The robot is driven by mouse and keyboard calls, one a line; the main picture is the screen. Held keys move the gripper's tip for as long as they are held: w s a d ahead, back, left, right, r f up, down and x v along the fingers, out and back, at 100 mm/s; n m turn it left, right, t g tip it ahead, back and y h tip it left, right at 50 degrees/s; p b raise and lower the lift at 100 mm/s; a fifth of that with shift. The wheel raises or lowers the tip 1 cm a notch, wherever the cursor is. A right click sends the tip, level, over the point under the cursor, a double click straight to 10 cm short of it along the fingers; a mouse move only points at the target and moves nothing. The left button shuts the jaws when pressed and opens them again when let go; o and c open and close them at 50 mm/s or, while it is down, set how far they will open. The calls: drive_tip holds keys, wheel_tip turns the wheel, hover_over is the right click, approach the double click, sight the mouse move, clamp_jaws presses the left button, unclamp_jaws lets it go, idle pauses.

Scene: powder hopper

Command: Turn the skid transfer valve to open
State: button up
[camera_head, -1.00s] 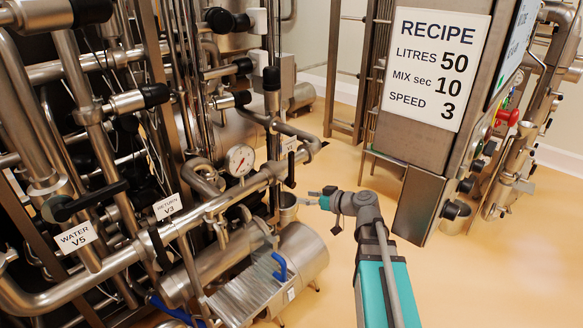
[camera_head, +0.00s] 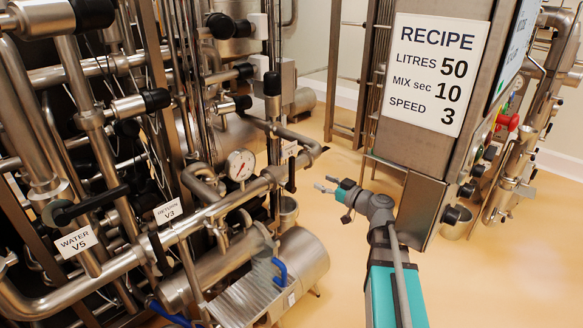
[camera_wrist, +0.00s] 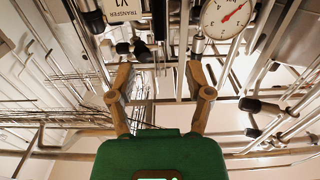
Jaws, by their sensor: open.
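The transfer valve's white label, reading TRANSFER V1 (camera_wrist: 122,10), shows at the top of the wrist view. A dark upright bar (camera_wrist: 158,22) beside it may be the valve handle. In the head view, a black handle (camera_head: 291,176) hangs upright below a small white label (camera_head: 290,149) on the skid pipe, too small to read. My gripper (camera_head: 324,184) is open and empty, to the right of that handle and apart from it. In the wrist view its two fingers (camera_wrist: 160,72) are spread, with nothing between them.
A pressure gauge (camera_head: 240,165) stands left of the handle. Valves labelled V3 (camera_head: 168,212) and V5 (camera_head: 76,242) sit further left. A steel cabinet with a recipe sign (camera_head: 436,72) stands close on the right of my arm. Open floor (camera_head: 350,270) lies below my gripper.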

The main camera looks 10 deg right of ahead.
sight(294, 167)
drive_tip(key=x, duration=1.3)
drive_tip(key=shift+w+a, duration=0.25)
drive_tip(key=shift+c, duration=0.3)
clamp_jaws()
